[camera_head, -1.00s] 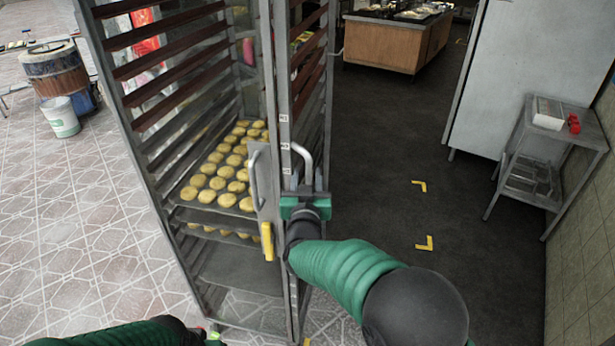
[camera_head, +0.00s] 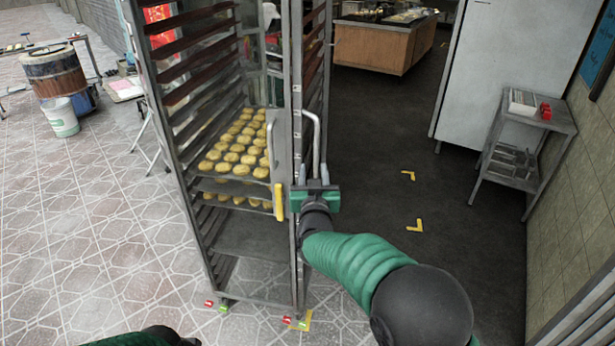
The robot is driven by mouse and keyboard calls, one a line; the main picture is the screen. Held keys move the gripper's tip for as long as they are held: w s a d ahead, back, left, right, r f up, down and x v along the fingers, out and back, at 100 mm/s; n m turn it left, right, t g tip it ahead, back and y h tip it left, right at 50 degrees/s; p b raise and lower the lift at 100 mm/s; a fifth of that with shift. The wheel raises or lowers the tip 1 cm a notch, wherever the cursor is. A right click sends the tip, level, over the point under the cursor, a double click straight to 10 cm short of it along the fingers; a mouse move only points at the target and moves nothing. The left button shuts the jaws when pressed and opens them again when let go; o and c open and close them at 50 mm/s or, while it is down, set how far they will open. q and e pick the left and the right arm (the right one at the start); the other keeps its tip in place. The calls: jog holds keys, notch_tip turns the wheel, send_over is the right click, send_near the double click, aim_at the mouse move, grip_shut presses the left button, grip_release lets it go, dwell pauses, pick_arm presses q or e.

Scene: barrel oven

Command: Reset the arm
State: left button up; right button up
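My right gripper (camera_head: 314,190) is in front of the tall metal rack (camera_head: 291,245), at the grey handle (camera_head: 317,128) on its right side. The fingers point away from me and reach up around the handle's lower end; I cannot tell whether they are closed on it. A tray of round yellow pastries (camera_head: 238,150) sits inside the rack, with another tray just below it. My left arm (camera_head: 150,338) shows only as a dark and green piece at the bottom left edge; its gripper is out of the picture.
A yellow latch handle (camera_head: 279,202) hangs on the rack's front post. A barrel (camera_head: 55,72) and a white bucket (camera_head: 61,117) stand at the left. A metal side table (camera_head: 522,150) and a white cabinet (camera_head: 483,75) stand at the right. Dark floor with yellow corner marks (camera_head: 416,226) is clear.

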pick_arm(q)
jog(key=shift+p+v, duration=0.95)
pick_arm(e)
jog(key=s+d+f+g, duration=0.5)
jog(key=s+f, duration=0.1)
jog(key=s, duration=0.7)
jog(key=s+d+f+g, duration=0.5)
jog(key=s+f, duration=0.2)
jog(key=s, duration=0.6)
jog(key=s+d+f+g+y, duration=0.1)
jog(key=s+d+f+g, duration=0.4)
jog(key=s, duration=0.8)
jog(key=shift+f, duration=0.85)
pick_arm(q)
jog(key=shift+s+d, duration=0.1)
jog(key=shift+d, duration=0.2)
pick_arm(e)
jog(key=shift+d, duration=0.15)
pick_arm(q)
jog(key=shift+a, duration=0.1)
